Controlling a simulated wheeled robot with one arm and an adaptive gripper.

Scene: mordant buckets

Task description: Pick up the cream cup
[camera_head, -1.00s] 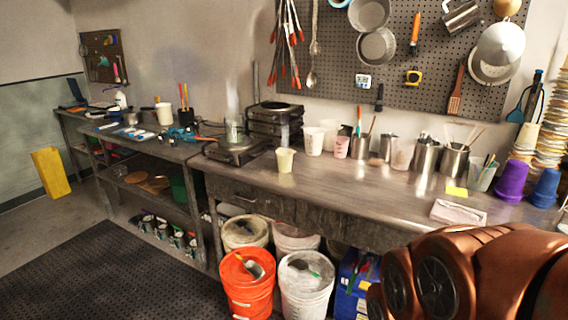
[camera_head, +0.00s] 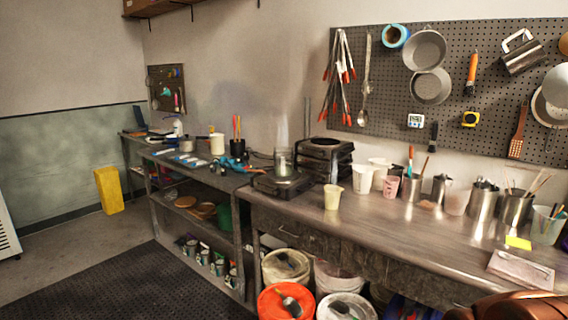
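A cream cup (camera_head: 333,196) stands upright on the grey metal workbench (camera_head: 395,226), near its front left part, just right of the hot plate. Other pale cups stand behind it, a whitish one (camera_head: 362,179) and a pink one (camera_head: 391,187). My gripper is out of the picture; only a copper-coloured part of my arm shows at the bottom right corner. Nothing hides the cream cup.
Metal pitchers (camera_head: 482,200) stand to the right. An orange bucket (camera_head: 285,302) and other buckets sit under the bench front. The dark floor mat (camera_head: 130,292) is clear.

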